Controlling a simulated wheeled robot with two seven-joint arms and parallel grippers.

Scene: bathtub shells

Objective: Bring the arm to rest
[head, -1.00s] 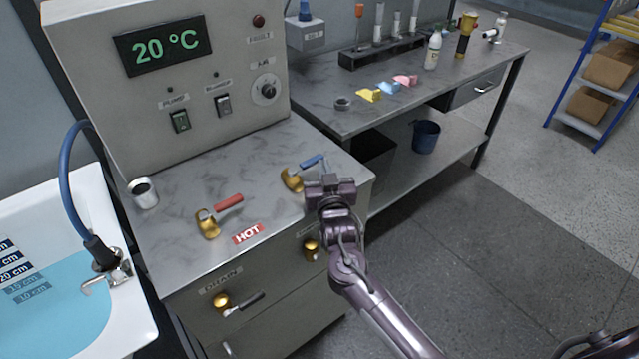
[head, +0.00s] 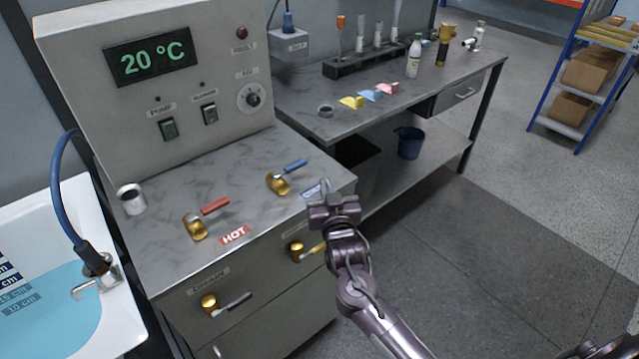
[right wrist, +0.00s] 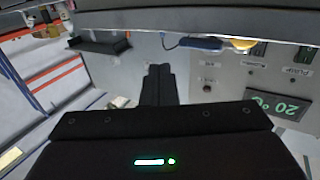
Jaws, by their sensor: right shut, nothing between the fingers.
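My right arm comes in from the lower right of the head view, and its gripper (head: 328,190) is shut and empty. It is in front of the right front corner of the grey counter (head: 165,245), near the cold-side label, which it partly covers. The blue-handled brass valve (head: 280,182) is up and left of it, apart from it. The red-handled brass valve (head: 196,226) is farther left beside the HOT label (head: 234,235). In the right wrist view the dark gripper body fills the lower middle and the shut fingers (right wrist: 158,72) show above it.
The control panel (head: 150,110) reads 20 °C. A white tub (head: 120,325) with blue water is at lower left. Brass drawer-front valves (head: 210,303) stick out below the counter. A steel workbench (head: 420,100) stands behind at right. The floor (head: 500,240) at right is clear.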

